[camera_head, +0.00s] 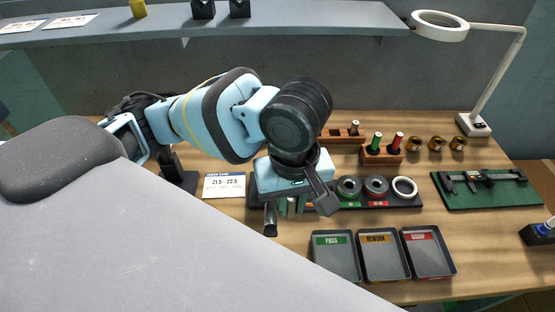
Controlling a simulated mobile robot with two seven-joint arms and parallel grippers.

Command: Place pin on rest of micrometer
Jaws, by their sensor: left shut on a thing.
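My left gripper (296,207) reaches down over the left part of the dark gauge tray (407,202). Its two fingers show apart, with light greenish surfaces visible between them. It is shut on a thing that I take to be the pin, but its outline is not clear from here. A dark stand (172,165), which may belong to the micrometer, is partly hidden behind my left arm. I cannot make out the micrometer's rest or any contact with it. My right gripper is not in view.
PASS (335,275), REWORK and SCRAP bins stand in front. A caliper lies on a green mat (495,201). A lamp (500,85) stands back right.

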